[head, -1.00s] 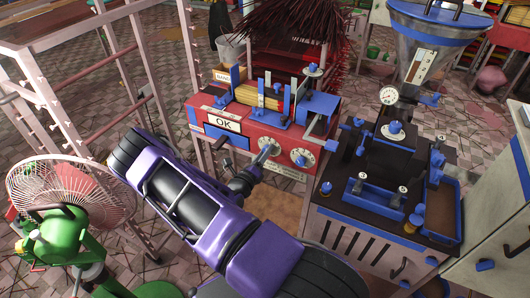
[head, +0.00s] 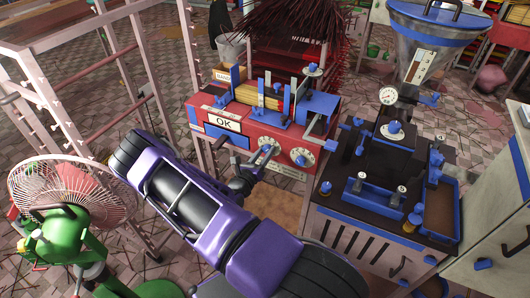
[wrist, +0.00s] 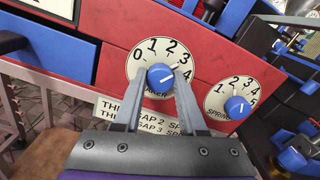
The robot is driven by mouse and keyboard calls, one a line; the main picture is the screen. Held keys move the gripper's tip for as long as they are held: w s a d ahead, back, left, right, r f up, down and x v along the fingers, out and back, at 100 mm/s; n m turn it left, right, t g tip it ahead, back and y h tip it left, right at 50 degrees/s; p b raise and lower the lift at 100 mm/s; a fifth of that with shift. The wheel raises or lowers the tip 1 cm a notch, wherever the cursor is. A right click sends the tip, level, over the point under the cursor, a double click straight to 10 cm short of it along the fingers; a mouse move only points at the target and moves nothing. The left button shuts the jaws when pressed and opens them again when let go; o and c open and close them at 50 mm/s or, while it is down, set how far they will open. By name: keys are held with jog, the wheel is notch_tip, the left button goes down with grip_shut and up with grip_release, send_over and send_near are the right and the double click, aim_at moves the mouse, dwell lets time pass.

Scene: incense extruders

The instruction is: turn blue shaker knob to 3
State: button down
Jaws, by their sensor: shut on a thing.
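The blue shaker knob (wrist: 160,77) sits at the centre of a white dial (wrist: 139,66) on the red machine front, with numbers from 0 to 4 around it. The knob's white mark points right and slightly up, towards the 3 and 4 side; which number it meets exactly is hard to tell. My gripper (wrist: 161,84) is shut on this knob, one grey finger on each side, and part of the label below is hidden. In the head view my gripper (head: 263,157) reaches the left dial, and the knob there is hidden.
A second dial marked SPRING, with its own blue knob (wrist: 236,107), is close on the right. A blue panel (wrist: 45,48) with a dark handle is on the left. A dark-topped machine (head: 335,203) stands right of the red machine (head: 240,115). A green fan (head: 70,230) stands at left.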

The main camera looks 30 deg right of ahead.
jog(key=shift+c, duration=2.4)
grip_release()
jog(key=shift+a, duration=0.1)
jog(key=v, duration=1.7)
jog(key=shift+s, duration=0.15)
